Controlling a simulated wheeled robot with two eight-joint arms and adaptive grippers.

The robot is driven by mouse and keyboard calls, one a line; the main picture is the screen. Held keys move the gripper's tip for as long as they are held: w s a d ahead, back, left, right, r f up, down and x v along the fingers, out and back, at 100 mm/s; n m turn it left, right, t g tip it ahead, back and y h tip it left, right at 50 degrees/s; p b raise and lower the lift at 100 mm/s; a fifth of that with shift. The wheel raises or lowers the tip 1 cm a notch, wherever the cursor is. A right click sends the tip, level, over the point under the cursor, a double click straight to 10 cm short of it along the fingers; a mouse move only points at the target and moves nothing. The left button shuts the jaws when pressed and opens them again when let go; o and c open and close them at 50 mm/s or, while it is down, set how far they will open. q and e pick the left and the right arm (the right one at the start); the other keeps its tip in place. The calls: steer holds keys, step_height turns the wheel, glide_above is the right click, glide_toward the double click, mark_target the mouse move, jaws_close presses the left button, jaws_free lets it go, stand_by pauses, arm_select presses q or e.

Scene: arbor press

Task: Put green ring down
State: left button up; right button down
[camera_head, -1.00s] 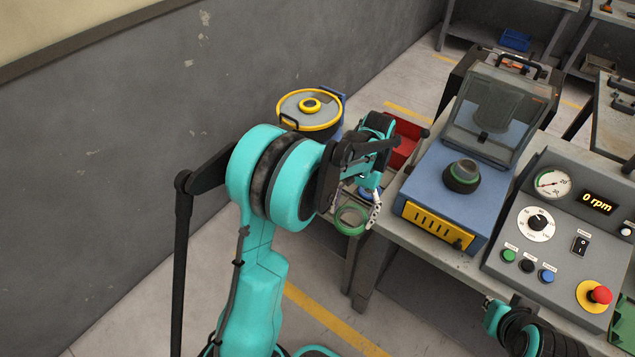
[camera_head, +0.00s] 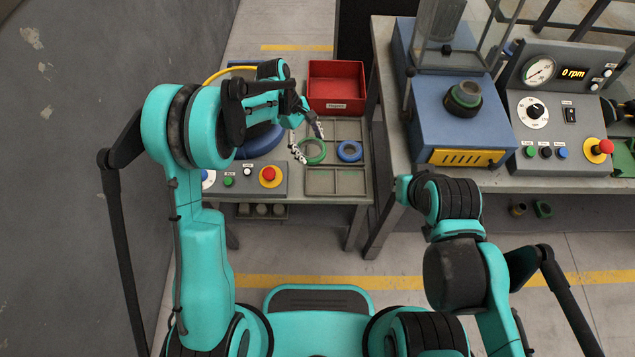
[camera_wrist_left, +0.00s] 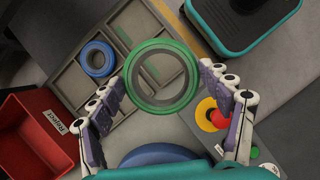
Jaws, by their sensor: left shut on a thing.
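The green ring (camera_head: 312,152) is in my left gripper (camera_head: 307,142), over the left part of a grey compartment tray (camera_head: 335,168). In the left wrist view the green ring (camera_wrist_left: 190,62) sits between the two fingertips of my left gripper (camera_wrist_left: 162,88), which is shut on it. I cannot tell how high the ring is above the tray. A blue ring (camera_head: 349,151) lies in a right compartment; it also shows in the left wrist view (camera_wrist_left: 97,58). My right arm is folded at the right, with its gripper not visible.
A red bin (camera_head: 336,82) stands behind the tray. A control panel (camera_head: 243,180) with a red button is left of the tray, beside a round blue thing (camera_head: 262,141). A blue machine (camera_head: 455,120) stands on the bench to the right. The tray's front compartments look empty.

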arm_select(q)
steer(key=w+d+f+n+t+b, duration=0.1)
steer(key=w+d+f+n+t, duration=0.1)
steer(key=d+n, duration=0.4)
steer(key=w+d+f+n+t+b, duration=0.1)
steer(key=d+f+n+t, duration=0.2)
steer(key=d, duration=0.4)
steer(key=n+g+b, duration=0.1)
steer(key=b, duration=0.3)
glide_above(323, 181)
steer(key=a, duration=0.1)
steer(key=f, duration=0.6)
steer(key=shift+s+a+f, duration=0.2)
steer(key=shift+s+f, duration=0.15)
steer(key=shift+f, duration=0.05)
step_height(323, 181, down, 4)
steer(key=b, duration=0.2)
steer(key=shift+b, duration=0.3)
steer(key=shift+r, duration=0.15)
steer(key=o, duration=1.4)
